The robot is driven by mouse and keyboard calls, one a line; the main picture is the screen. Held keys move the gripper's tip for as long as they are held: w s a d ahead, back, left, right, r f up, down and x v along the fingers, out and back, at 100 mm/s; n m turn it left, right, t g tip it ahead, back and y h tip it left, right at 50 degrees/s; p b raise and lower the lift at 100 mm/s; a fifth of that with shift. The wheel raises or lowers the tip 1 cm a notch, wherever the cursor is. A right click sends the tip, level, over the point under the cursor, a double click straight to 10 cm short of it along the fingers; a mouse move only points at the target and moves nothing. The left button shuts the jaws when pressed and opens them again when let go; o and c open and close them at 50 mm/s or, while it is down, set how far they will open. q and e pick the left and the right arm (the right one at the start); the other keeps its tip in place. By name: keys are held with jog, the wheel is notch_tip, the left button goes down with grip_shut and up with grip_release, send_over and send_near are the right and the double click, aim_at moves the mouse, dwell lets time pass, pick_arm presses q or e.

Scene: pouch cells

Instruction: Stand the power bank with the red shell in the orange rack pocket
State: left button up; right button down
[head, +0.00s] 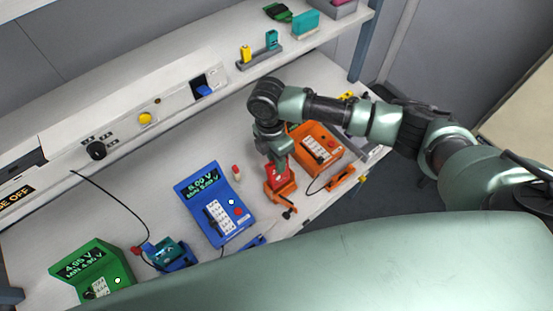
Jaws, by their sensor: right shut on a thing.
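My right gripper (275,158) reaches down over the bench, its fingers mostly hidden by the wrist. It is shut on the power bank with the red shell (279,174), which is held roughly upright. The orange rack pocket (284,201) is directly below and around the red shell's lower end in this view. I cannot tell whether the shell is seated at the bottom or just above it. My left gripper is out of view.
An orange tester (322,150) stands behind right, with an orange clip part (341,178) on a cable. A blue tester (229,202), a green tester (113,276) and a teal block in a blue holder (178,262) are left. A small red-topped piece (236,172) stands nearby.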

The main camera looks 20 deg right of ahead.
jog(key=shift+s+f+b, duration=0.1)
jog(key=shift+f+b, duration=0.25)
jog(key=shift+f, duration=0.6)
jog(key=c, duration=1.2)
grip_release()
jog(key=r, duration=0.2)
jog(key=r+b, duration=0.1)
jog(key=r, duration=0.1)
jog(key=w+r+b, duration=0.1)
jog(key=r, duration=0.1)
jog(key=shift+a+r, duration=0.1)
jog(key=shift+r, duration=0.8)
jog(key=shift+s+a, duration=0.1)
